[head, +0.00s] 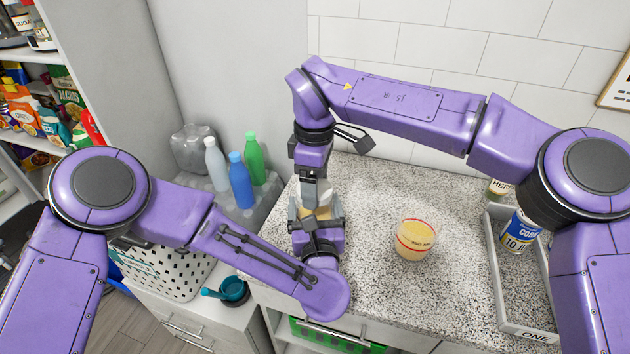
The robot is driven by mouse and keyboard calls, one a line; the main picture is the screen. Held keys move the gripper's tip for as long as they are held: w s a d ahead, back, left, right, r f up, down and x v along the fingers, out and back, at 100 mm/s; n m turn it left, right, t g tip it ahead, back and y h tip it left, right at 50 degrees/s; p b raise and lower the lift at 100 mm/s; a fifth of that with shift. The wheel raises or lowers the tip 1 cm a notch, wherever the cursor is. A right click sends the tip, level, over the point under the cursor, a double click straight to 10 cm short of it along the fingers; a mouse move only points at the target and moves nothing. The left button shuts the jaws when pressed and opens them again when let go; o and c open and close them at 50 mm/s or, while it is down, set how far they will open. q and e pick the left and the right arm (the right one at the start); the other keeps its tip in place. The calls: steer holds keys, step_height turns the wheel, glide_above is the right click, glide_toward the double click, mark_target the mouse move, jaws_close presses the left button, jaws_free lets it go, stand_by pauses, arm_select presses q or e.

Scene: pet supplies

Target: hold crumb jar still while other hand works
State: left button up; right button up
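A pale jar with tan contents (318,213), taken to be the crumb jar, is on the speckled counter at the middle of the head view, mostly hidden by my grippers. My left gripper (317,208) reaches it from the front, with one finger on each side, and appears closed on it. My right gripper (314,191) points down from above, right over the jar's top. A whitish part shows at its tips. Whether its fingers are shut on the top is hidden.
A cream tub with a red band (415,240) stands to the right on the counter (390,295). A grey tray (497,285) holds a blue-labelled can (519,232) further right. Several bottles (240,180) stand at the left. The counter around the tub is clear.

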arm_select(q)
steer(key=shift+f, duration=0.15)
arm_select(e)
steer(key=m, duration=0.4)
steer(key=o, duration=1.1)
steer(key=shift+r, duration=2.25)
